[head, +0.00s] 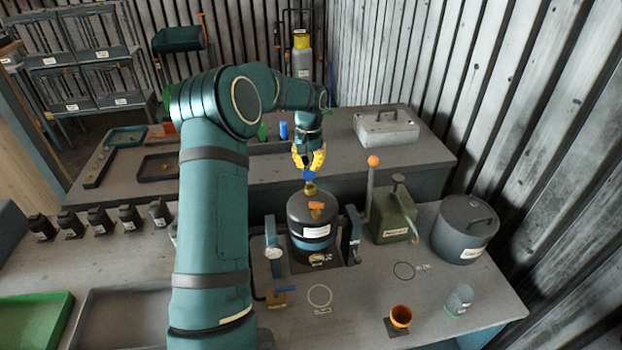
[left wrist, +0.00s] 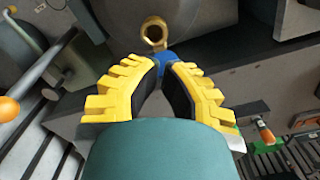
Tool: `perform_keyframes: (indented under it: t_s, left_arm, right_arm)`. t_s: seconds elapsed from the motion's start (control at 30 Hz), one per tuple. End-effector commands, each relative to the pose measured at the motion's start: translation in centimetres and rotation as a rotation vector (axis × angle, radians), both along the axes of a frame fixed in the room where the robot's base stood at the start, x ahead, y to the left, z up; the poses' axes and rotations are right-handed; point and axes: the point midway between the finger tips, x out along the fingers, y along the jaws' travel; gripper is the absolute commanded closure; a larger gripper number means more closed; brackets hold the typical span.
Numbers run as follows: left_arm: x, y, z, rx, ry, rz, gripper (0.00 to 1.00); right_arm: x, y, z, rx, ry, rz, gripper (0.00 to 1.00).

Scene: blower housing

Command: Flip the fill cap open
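The black tank (head: 312,222) stands on the front bench with a brass filler neck (head: 310,189) on top. The blue fill cap (head: 309,175) is at the neck, between the yellow fingertips of my left gripper (head: 310,167). In the left wrist view the brass neck (left wrist: 154,32) shows its round open mouth. The blue cap (left wrist: 166,61) is tilted up beside that mouth, and the fingertips of my left gripper (left wrist: 165,70) close in on its two sides. The fingers hide part of the cap. My right gripper is not in view.
A gauge post (head: 272,245) and a dark upright (head: 352,235) flank the tank. An orange-knobbed lever (head: 371,185), a green box (head: 393,217) and a grey lidded drum (head: 466,230) stand to the right. An orange cup (head: 400,316) is near the front edge.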

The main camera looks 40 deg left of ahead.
Motion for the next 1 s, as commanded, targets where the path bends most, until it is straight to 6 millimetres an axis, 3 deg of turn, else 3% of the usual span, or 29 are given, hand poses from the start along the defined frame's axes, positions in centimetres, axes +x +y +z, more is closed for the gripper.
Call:
perform_keyframes:
  t_s: [0.57,1.0]
  left_arm:
    - [-0.5,-0.7,4.5,0.003,-0.005,0.000,1.00]
    - [-0.6,-0.8,4.6,0.002,-0.006,0.000,1.00]
  right_arm:
    - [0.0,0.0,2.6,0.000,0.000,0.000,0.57]
    - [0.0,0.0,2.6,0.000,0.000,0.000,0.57]
